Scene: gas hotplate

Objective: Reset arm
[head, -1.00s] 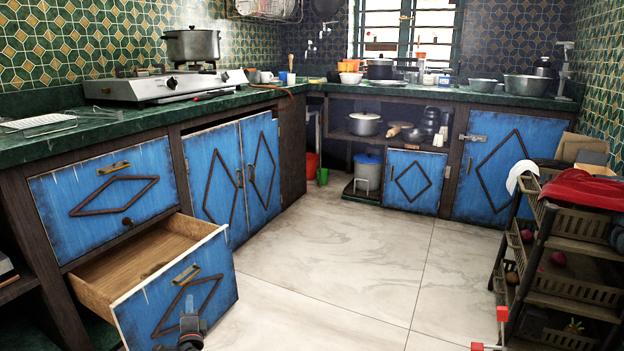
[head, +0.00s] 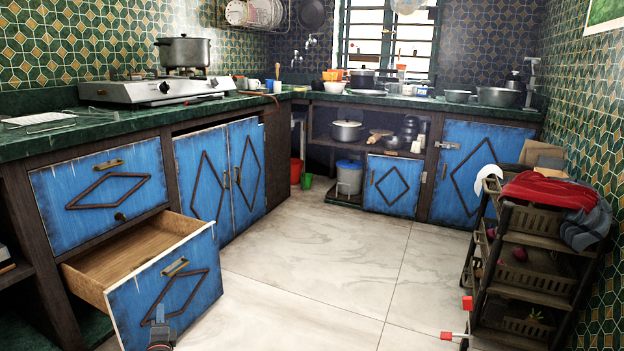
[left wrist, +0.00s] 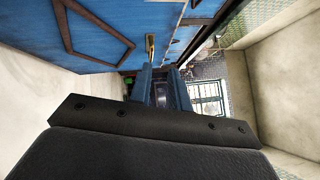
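My left gripper (head: 159,316) is at the bottom of the head view, in front of the open lower drawer's blue front. In the left wrist view, its two fingers (left wrist: 159,74) are apart with nothing between them. It holds nothing. The drawer (head: 170,285) is pulled out, and its wooden inside looks empty. Blue cabinet fronts (left wrist: 100,30) with a brass handle fill the upper left of the wrist view. I do not see my right gripper.
A dark cart (head: 535,270) with a red cloth (head: 550,190) stands at the right. Small red-ended pieces (head: 466,303) show at its lower left. A gas stove (head: 155,88) with a pot (head: 184,51) is on the left counter. The tiled floor (head: 320,260) between is clear.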

